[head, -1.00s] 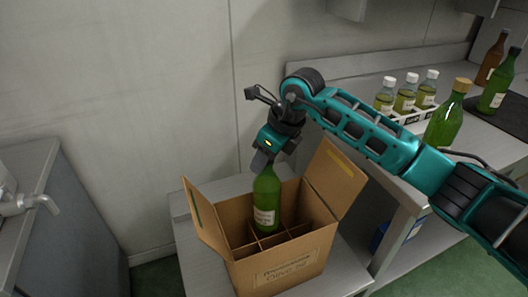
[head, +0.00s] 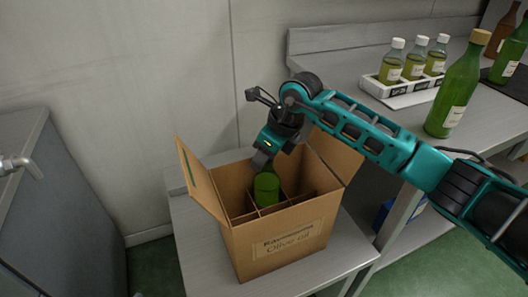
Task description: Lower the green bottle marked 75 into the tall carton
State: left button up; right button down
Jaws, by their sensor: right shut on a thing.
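The tall carton (head: 282,247) stands open on a low grey metal table, its side flaps spread and dividers splitting the inside into compartments. The green bottle (head: 267,188) is upright and mostly inside a compartment toward the carton's left side. Only its upper part shows; its label and base are hidden by the front wall and dividers. My right gripper (head: 262,163) is shut on the bottle's top, just above the carton's opening. My left gripper is not in view.
On the counter at right stand a tall green bottle with a cork-coloured cap (head: 456,95) and a white rack (head: 398,88) of small capped bottles. More bottles stand at the far right. A grey cabinet (head: 60,210) is at left.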

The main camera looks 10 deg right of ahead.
aim_at(264, 171)
notch_tip(264, 171, down, 5)
jog(key=b, duration=0.2)
jog(key=shift+r+b, duration=0.1)
jog(key=shift+b, duration=0.3)
